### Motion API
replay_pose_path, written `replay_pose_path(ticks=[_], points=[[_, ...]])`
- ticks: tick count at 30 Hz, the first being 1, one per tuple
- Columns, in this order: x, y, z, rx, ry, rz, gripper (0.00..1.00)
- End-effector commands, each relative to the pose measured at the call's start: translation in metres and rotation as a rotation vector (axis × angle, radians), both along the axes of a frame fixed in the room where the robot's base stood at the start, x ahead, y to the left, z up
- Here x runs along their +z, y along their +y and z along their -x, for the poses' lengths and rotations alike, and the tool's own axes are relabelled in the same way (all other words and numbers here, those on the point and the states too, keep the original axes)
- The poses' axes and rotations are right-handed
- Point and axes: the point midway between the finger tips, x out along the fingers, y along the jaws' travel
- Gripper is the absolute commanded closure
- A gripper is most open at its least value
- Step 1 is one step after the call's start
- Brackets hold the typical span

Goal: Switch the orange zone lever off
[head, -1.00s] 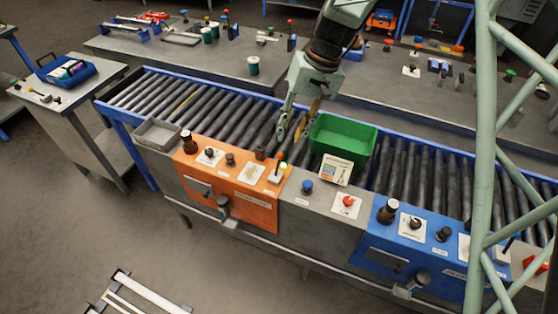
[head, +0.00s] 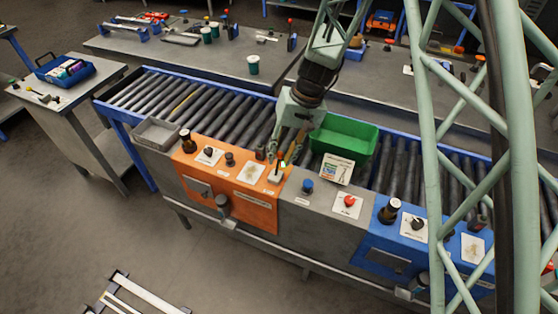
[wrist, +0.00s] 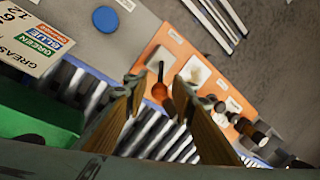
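The orange zone panel (head: 236,185) sits on the conveyor's near side. Its lever stands on a white base (head: 275,179) at the panel's right end, and my gripper (head: 281,158) hides part of it in the head view. In the wrist view, the white lever base (wrist: 155,58) carries a dark stick with an orange-red knob (wrist: 160,92). My gripper (wrist: 161,82) is open, with a finger on either side of the knob in that picture. Whether the fingers touch the lever I cannot tell.
A green bin (head: 345,140) stands on the rollers close right of my gripper. A labelled white box (head: 336,170) is in front of it. A blue button (head: 307,187) and a red knob (head: 349,201) sit on the grey panel. The blue zone panel (head: 400,250) is farther right.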

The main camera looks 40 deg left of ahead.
Motion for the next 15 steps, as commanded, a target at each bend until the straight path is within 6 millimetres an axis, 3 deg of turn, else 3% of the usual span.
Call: replay_pose_path(ticks=[6, 15], points=[[-0.014, 0.003, 0.003, 0.001, 0.000, 0.000, 0.76], [-0.017, 0.004, 0.003, 0.001, 0.000, 0.000, 0.76]])
